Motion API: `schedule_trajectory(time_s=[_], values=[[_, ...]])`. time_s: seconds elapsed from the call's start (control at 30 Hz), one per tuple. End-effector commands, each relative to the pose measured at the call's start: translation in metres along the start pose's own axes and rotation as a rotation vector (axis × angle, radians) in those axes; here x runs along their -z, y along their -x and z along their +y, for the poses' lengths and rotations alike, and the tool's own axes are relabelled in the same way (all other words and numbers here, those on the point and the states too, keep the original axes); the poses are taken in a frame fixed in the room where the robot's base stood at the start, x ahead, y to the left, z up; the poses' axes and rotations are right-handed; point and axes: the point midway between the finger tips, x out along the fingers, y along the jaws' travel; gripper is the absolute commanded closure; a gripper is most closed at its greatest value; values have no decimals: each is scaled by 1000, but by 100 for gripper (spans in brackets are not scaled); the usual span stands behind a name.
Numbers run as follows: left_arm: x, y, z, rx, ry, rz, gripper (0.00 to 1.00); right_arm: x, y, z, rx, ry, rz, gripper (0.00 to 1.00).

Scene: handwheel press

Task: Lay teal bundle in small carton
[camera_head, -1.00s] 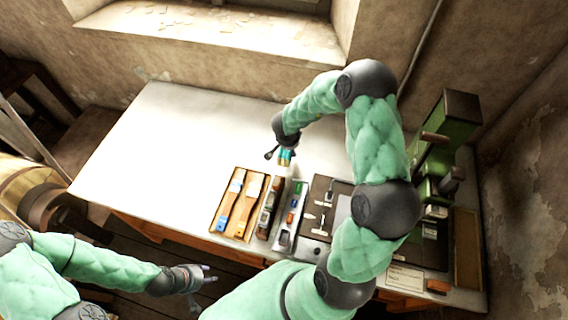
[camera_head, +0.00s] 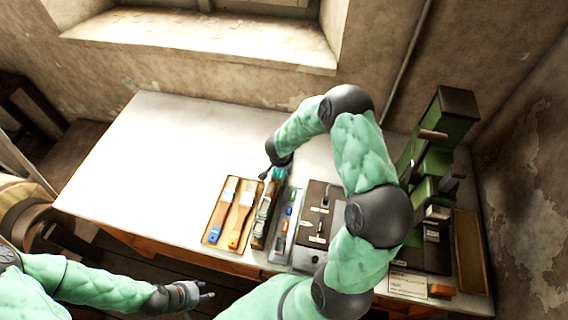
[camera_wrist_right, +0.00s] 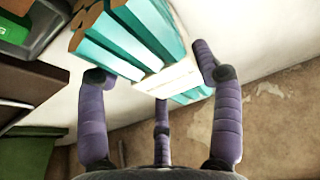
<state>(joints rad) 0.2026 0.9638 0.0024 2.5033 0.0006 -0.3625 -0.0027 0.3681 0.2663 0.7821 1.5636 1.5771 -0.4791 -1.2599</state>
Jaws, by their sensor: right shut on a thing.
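The teal bundle (camera_wrist_right: 135,40), several teal sticks with tan ends and a white band, is between the purple fingers of my right gripper (camera_wrist_right: 150,78), which is shut on it. In the head view the bundle (camera_head: 278,173) shows small under my right wrist, at the far end of a narrow dark box (camera_head: 257,241) with several things in it. I cannot tell whether it touches the box. No box is clearly marked as the small carton. My left gripper (camera_head: 205,291) is empty and open, off the table's front edge.
A wooden tray (camera_head: 208,240) with brushes lies left of the narrow box. A grey tray (camera_head: 277,256) with small coloured things lies right of it. A green press (camera_head: 450,125) stands at the right. The table's left part (camera_head: 150,160) is bare.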

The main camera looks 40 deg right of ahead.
Motion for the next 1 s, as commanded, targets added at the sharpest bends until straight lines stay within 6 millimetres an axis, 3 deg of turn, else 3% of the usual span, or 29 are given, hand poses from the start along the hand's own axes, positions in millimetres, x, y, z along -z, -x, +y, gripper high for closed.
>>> schedule_trajectory(time_s=[0.07, 0.1, 0.17, 0.63, 1.0], values=[[0, 0, 0, 0, 0, 0, 60, -1, -2, 0, 0, 0, 0, 75], [0, 0, 0, 0, 0, 0, 60, -1, -2, 0, 0, 0, 0, 23], [0, 0, 0, 0, 0, 0, 60, -1, -2, 0, 0, 0, 0, 10], [0, 2, 1, 0, 0, 0, 60, 1, 6, 0, 1, 0, 0, 10], [-1, 30, 11, 0, 0, 0, 60, 3, 76, 0, 1, 1, 2, 10]])
